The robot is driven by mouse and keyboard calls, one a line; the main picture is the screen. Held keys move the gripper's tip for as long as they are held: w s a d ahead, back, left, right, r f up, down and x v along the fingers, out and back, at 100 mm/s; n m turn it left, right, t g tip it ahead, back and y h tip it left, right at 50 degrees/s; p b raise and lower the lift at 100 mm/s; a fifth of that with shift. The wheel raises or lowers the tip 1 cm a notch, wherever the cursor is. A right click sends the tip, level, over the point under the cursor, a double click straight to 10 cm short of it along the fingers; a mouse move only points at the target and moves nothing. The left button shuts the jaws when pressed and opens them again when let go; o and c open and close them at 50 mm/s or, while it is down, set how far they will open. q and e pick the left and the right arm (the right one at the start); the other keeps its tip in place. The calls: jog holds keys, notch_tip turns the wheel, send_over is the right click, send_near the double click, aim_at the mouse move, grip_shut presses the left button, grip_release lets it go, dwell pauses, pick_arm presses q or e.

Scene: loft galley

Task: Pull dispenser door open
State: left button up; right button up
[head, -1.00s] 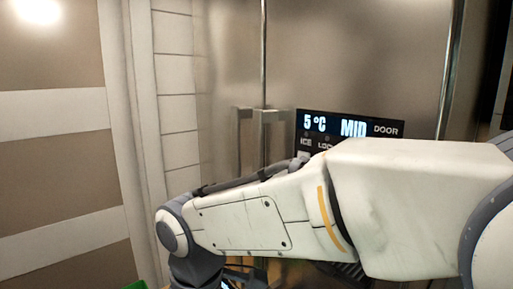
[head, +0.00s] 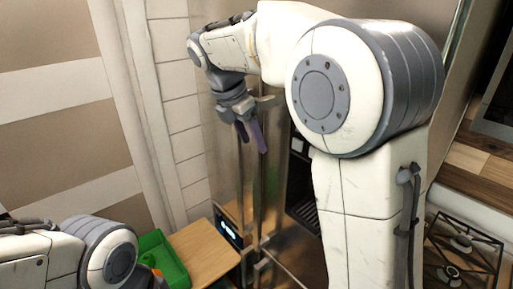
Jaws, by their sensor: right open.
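A steel refrigerator front (head: 275,230) stands in the middle of the head view, with two long vertical handles side by side. The left handle (head: 241,190) and the right handle (head: 259,195) run down below my right gripper. A dark dispenser recess (head: 301,208) with a ribbed grille is set in the steel to the right of the handles, partly hidden by my right arm. My right gripper (head: 252,143) is open, fingers pointing down, at the upper part of the handles. I cannot tell whether it touches them. My left gripper is out of view.
A green crate (head: 165,250) with something orange beside it and a wooden board (head: 205,255) are at the lower left, near my left arm. A small lit display (head: 228,232) shows by the board. A hob grate (head: 465,240) and wooden worktop (head: 480,165) are at the right.

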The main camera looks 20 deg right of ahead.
aim_at(255, 146)
jog(key=shift+p+x, duration=0.35)
jog(key=shift+x, duration=1.9)
jog(key=shift+a, duration=0.1)
grip_shut()
